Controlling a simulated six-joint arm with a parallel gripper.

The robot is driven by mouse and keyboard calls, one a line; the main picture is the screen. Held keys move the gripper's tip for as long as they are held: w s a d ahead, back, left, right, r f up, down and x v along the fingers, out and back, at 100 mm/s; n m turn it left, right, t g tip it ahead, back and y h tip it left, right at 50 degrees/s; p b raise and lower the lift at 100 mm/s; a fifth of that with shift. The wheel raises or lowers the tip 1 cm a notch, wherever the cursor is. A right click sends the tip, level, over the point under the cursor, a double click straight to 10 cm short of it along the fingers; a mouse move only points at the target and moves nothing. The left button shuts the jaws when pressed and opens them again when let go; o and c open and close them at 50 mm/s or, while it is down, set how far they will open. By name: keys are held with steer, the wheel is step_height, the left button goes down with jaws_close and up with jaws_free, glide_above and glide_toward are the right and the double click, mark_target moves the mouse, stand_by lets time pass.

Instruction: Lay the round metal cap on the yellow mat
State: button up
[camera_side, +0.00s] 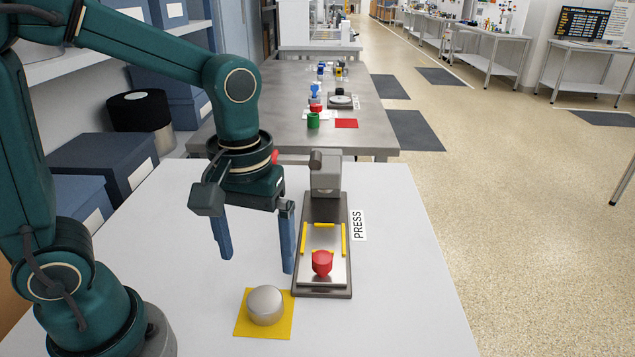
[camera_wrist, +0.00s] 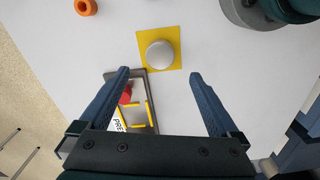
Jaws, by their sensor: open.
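The round metal cap (camera_side: 265,304) lies on the yellow mat (camera_side: 243,325) near the front of the white table. My gripper (camera_side: 257,265) is open and empty, above the table and behind the cap in the side view. In the wrist view its two blue fingers are wide apart (camera_wrist: 160,74), with the cap beyond their tips and not touched by them.
A press (camera_side: 326,172) stands right of my gripper, its base plate (camera_side: 342,290) carrying a red piece (camera_side: 322,262) and yellow guide strips. An orange ring (camera_wrist: 86,7) lies at the wrist view's top left. White table surface is clear around the mat's front and left.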

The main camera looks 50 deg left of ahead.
steer(key=s+a+r+m+t, duration=0.2)
steer(key=s+r+m+t, duration=0.2)
steer(key=m+t, duration=0.1)
steer(key=shift+r+m+t, duration=0.3)
steer(key=shift+m, duration=0.4)
steer(key=shift+a, duration=0.1)
stand_by(0.9)
